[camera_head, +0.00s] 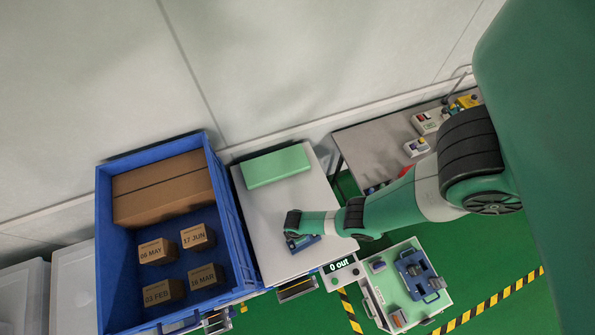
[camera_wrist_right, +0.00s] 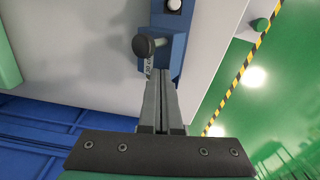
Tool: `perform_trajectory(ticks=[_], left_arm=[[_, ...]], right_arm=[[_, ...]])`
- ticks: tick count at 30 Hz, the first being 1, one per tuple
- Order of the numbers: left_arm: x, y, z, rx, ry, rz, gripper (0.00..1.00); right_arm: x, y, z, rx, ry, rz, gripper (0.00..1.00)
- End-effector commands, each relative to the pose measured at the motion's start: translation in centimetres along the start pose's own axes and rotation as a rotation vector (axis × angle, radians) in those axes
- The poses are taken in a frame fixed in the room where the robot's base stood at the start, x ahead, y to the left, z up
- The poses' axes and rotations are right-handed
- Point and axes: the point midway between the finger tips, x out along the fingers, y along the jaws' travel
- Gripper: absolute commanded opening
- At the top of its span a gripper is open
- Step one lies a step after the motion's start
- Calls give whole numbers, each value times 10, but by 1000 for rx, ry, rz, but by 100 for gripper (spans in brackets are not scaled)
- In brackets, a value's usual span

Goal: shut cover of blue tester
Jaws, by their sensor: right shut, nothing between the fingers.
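The blue tester (camera_head: 304,244) lies on the white tabletop near its front edge, partly hidden under my right gripper in the head view. In the right wrist view the blue tester (camera_wrist_right: 176,42) is cut off by the top edge. It shows a white round part at its top and a dark round knob (camera_wrist_right: 145,44) at its left. My right gripper (camera_wrist_right: 160,76) is shut and empty, with its fingertips just below the tester's near end in the picture. I cannot tell whether they touch, or how the cover stands. My left gripper is not in view.
A blue crate (camera_head: 103,240) with cartons stands left of the white table (camera_head: 262,215). A green box (camera_head: 276,167) lies at the table's back. A pale tray (camera_head: 384,302) with another blue device (camera_head: 411,267) stands at lower right.

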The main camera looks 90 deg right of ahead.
Motion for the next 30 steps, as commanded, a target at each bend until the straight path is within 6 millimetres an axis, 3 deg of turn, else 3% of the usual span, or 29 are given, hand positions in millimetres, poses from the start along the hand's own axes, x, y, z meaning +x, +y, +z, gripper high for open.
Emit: perform_trajectory(ticks=[30], left_arm=[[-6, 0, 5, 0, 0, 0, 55]], right_arm=[[12, -18, 0, 0, -1, 0, 0]])
